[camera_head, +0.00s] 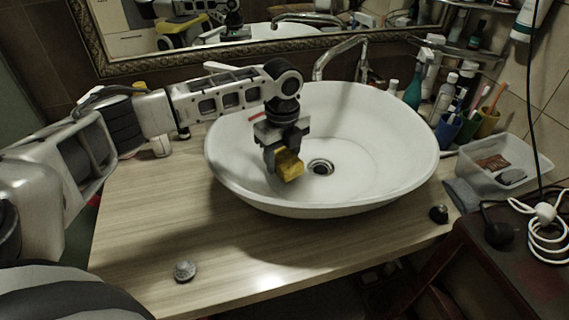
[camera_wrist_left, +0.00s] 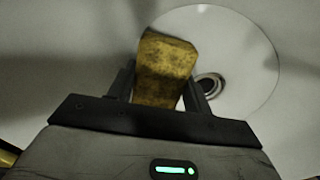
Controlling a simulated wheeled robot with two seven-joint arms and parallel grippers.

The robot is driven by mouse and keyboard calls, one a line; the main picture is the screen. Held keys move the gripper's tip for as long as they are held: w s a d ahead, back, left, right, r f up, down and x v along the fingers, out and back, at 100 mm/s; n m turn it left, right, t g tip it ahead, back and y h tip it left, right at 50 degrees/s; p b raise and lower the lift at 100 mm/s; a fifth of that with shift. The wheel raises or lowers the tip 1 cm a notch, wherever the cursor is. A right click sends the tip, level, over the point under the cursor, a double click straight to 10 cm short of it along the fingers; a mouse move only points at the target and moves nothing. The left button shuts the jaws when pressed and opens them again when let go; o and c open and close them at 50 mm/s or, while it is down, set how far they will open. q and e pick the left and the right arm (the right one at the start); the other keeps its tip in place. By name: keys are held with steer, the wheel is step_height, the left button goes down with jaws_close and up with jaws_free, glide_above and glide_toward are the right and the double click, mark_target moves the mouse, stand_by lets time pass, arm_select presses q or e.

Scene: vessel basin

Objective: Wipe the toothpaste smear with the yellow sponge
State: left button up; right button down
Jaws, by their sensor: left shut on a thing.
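The yellow sponge (camera_head: 289,166), darkly stained, is held in my left gripper (camera_head: 284,158), which reaches down into the white basin (camera_head: 380,165). In the left wrist view the sponge (camera_wrist_left: 165,68) sits between the two dark fingers of the left gripper (camera_wrist_left: 166,88). The sponge is inside the bowl, left of the drain (camera_head: 320,167); I cannot tell whether it touches the bowl. A short reddish mark (camera_head: 255,115) shows at the basin's back left, behind the gripper; I cannot tell whether it is the toothpaste smear. My right gripper is not in view.
The faucet (camera_head: 340,58) rises behind the basin. Cups with toothbrushes (camera_head: 448,128) and bottles stand at the back right, with a clear plastic tray (camera_head: 505,165) in front. A grey stone-like object (camera_head: 185,270) lies on the wooden counter (camera_head: 150,215), whose front left is mostly clear.

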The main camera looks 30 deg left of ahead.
mark_target(283, 156)
arm_select(q)
steer(key=shift+r, duration=2.75)
steer(key=shift+d, duration=0.1)
